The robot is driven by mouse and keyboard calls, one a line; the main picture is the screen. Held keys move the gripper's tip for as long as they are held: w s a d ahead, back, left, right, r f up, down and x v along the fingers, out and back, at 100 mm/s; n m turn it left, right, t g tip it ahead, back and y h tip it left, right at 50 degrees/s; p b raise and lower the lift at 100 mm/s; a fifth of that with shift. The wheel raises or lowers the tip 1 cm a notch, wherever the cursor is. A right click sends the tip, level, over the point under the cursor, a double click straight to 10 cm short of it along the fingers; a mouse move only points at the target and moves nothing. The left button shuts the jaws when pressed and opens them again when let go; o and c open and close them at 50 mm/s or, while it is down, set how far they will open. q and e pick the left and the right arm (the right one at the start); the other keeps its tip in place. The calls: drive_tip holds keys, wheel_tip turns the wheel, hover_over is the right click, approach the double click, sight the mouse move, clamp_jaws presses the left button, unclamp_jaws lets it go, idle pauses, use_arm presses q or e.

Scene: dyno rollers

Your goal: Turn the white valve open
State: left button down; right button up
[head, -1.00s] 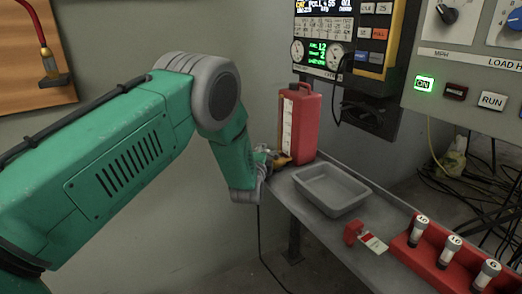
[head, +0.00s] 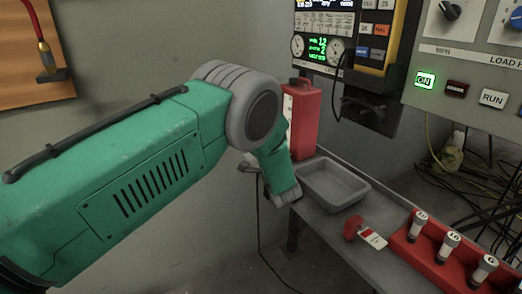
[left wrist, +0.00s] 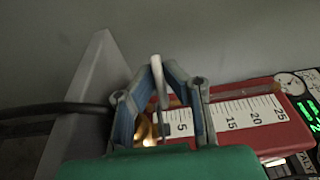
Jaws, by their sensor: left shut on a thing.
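The white valve (left wrist: 158,80) shows in the left wrist view as a thin pale lever between my fingers. It stands in front of a brass-coloured fitting (left wrist: 146,130) at the low end of the red container (left wrist: 250,93). My left gripper (left wrist: 161,70) is shut on the white valve, with its blue-grey fingers on either side. In the head view the red container (head: 304,125) stands on the bench behind my left arm. That arm hides the valve and most of the gripper there. My right gripper is not in view.
A grey tray (head: 331,200) sits on the narrow bench right of the container. A red tagged piece (head: 353,226) and a red rack (head: 430,258) with numbered plugs lie nearer. Control panels (head: 470,60) hang above. A dark hose (left wrist: 55,110) runs left of the fingers.

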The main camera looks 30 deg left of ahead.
use_arm(q)
drive_tip(key=shift+s+f, duration=0.15)
drive_tip(key=shift+f, duration=0.2)
drive_tip(key=c, duration=1.7)
unclamp_jaws()
drive_tip(key=shift+r, duration=0.1)
drive_tip(key=shift+r, duration=0.1)
drive_tip(key=v, duration=1.2)
